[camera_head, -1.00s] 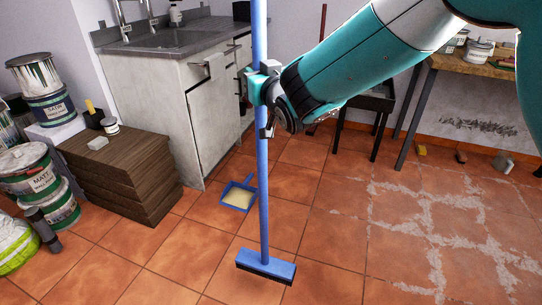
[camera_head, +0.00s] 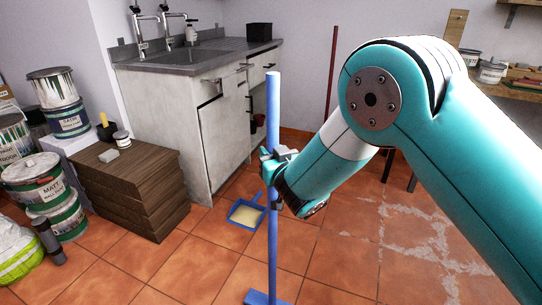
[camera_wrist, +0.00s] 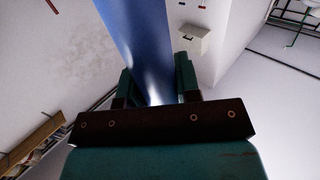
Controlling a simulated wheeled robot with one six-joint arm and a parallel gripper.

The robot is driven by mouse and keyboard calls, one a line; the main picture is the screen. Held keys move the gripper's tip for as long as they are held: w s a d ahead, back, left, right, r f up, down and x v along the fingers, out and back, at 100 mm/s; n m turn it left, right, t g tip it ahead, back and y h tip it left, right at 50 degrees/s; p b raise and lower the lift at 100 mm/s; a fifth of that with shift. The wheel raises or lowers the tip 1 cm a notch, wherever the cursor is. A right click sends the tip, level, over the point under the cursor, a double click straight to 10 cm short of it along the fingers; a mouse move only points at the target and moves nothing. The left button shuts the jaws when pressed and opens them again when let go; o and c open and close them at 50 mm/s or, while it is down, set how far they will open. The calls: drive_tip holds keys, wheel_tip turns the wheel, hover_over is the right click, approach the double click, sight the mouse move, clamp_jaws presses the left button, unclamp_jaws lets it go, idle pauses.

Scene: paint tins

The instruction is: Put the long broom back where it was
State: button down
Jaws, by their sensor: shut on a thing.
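The long blue broom (camera_head: 272,235) stands upright over the tiled floor in the head view. Its head (camera_head: 262,298) is at the bottom edge of the picture and partly cut off. I cannot tell whether it touches the floor. My gripper (camera_head: 272,168) is shut around the handle, with a length of handle above it. In the wrist view the blue handle (camera_wrist: 135,45) runs between the two green fingers of my gripper (camera_wrist: 158,88).
A blue dustpan (camera_head: 245,213) lies on the floor behind the broom. A sink cabinet (camera_head: 170,120) stands behind to the left. A stack of brown boards (camera_head: 130,190) and several paint tins (camera_head: 40,180) are at the left. A workbench (camera_head: 515,90) is at the right back. Worn tiles lie right.

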idle(0.3)
drive_tip(key=c, duration=1.3)
unclamp_jaws()
drive_tip(key=shift+f, duration=0.2)
drive_tip(key=o, duration=0.5)
drive_tip(key=shift+r, duration=0.1)
drive_tip(key=shift+s+r, duration=0.1)
